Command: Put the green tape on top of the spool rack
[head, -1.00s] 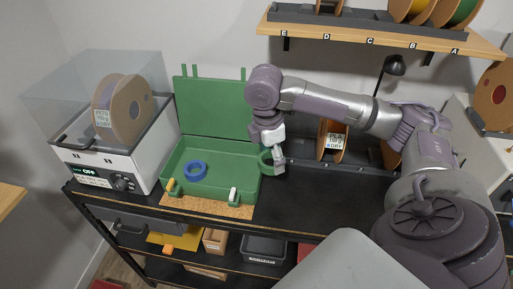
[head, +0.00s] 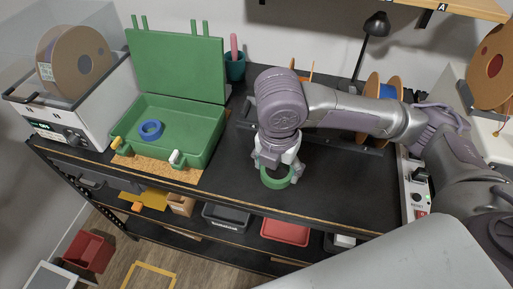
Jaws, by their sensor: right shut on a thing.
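My right gripper (head: 277,170) is shut on the green tape (head: 275,183), a ring. It holds the tape above the black bench top, near the bench's front edge. A dark, low spool rack (head: 345,142) stands behind it at the back of the bench, with a blue spool (head: 386,96) standing in it. My right arm hides part of the rack and another spool. My left gripper is not in view.
An open green box (head: 203,143) with a blue tape (head: 151,129) inside stands on the left. A white dryer (head: 62,120) is further left. A black lamp (head: 375,24) rises behind the rack. A wooden shelf (head: 470,8) overhangs at upper right.

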